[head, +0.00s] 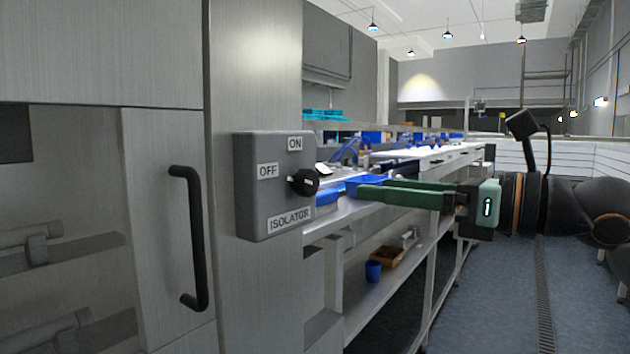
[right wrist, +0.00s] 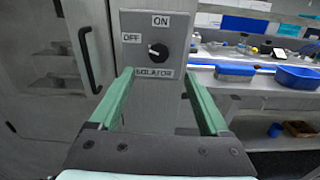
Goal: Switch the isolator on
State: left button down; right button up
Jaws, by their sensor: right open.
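The isolator (head: 249,205) is a grey box on the steel cabinet side, with ON, OFF and ISOLATOR labels. Its round black knob (head: 303,182) sticks out from the front. In the right wrist view the isolator (right wrist: 178,27) is ahead, and a pale mark on the knob (right wrist: 158,52) appears to face left, towards OFF. My right gripper (head: 372,188) has green fingers, open and empty, pointing at the box from the right. In the right wrist view the gripper (right wrist: 159,75) spans the knob's sideways position, its fingertips apart from the knob. My left gripper is not in view.
A cabinet door with a black handle (head: 190,238) is left of the isolator. A steel bench with a blue tray (head: 366,186) runs behind my gripper. A brown tray (head: 386,257) and blue cup (head: 373,270) sit on its lower shelf. The floor at right is clear.

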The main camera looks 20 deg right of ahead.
aim_at(313, 182)
jog(key=p+x, duration=0.2)
jog(key=x, duration=0.7)
jog(key=shift+w+a+r, duration=0.1)
jog(key=shift+w+a, duration=0.1)
jog(key=shift+a, duration=0.05)
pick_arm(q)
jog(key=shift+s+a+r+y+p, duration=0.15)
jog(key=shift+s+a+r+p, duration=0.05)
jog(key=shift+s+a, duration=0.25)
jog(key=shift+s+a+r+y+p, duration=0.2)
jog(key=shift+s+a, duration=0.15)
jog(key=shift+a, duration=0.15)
pick_arm(e)
jog(key=shift+w+a, duration=0.45)
jog(key=shift+w, duration=0.15)
jog(key=shift+c, duration=0.2)
grip_shut()
